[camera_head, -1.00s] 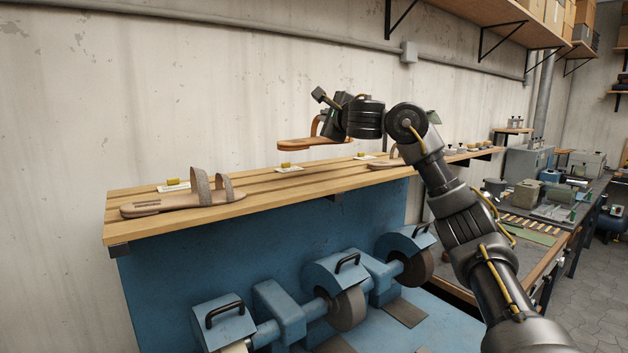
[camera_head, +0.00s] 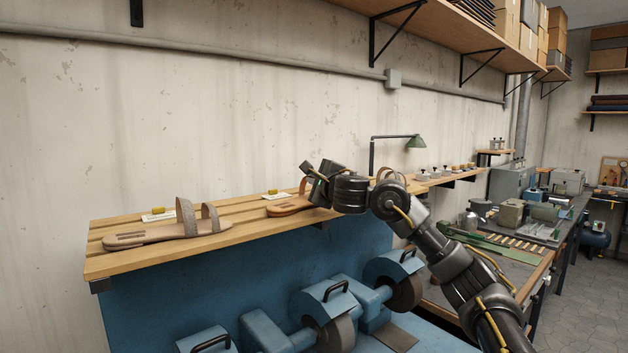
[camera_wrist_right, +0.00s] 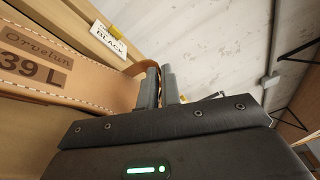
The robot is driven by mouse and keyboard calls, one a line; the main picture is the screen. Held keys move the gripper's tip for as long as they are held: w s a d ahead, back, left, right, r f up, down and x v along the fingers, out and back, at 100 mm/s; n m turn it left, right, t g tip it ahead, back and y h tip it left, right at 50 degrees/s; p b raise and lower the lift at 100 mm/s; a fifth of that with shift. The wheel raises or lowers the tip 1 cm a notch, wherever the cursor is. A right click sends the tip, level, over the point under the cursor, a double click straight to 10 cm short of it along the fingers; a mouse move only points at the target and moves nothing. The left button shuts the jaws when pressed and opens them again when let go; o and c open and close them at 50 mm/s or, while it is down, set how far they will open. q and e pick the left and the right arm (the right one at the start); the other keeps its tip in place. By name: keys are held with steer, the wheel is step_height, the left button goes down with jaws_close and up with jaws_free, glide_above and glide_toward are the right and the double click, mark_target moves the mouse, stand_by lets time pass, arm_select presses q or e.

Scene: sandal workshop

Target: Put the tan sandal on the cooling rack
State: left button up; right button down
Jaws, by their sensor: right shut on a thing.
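The tan sandal (camera_head: 286,207) is at the top of the slatted wooden rack (camera_head: 250,232), its toe end pointing left. My right gripper (camera_head: 309,188) is shut on its strap, at the sandal's right side. In the right wrist view, the fingers (camera_wrist_right: 161,86) pinch the tan strap, and the sandal's insole (camera_wrist_right: 50,85) shows a "39 L" stamp. The sole looks level with the slats; I cannot tell whether it touches them. My left gripper is not in view.
A sandal with grey straps (camera_head: 165,236) stands on the rack to the left. A label card (camera_head: 275,195) lies behind the tan sandal; in the right wrist view a card (camera_wrist_right: 108,40) reads "BLACK". Blue grinding machines (camera_head: 325,302) stand below. A green lamp (camera_head: 414,142) is behind.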

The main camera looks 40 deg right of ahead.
steer(key=shift+d+f, duration=0.1)
steer(key=shift+f, duration=0.1)
steer(key=shift+s, duration=0.1)
steer(key=c, duration=1.6)
jaws_free()
steer(key=shift+f, duration=0.1)
steer(key=shift+f, duration=0.1)
steer(key=shift+s+f+b, duration=0.1)
steer(key=shift+s+b, duration=0.05)
steer(key=shift+b, duration=0.15)
steer(key=b+v, duration=0.1)
steer(key=v, duration=0.3)
steer(key=shift+a+b, duration=0.25)
steer(key=shift+b, duration=0.15)
steer(key=shift+v, duration=3.2)
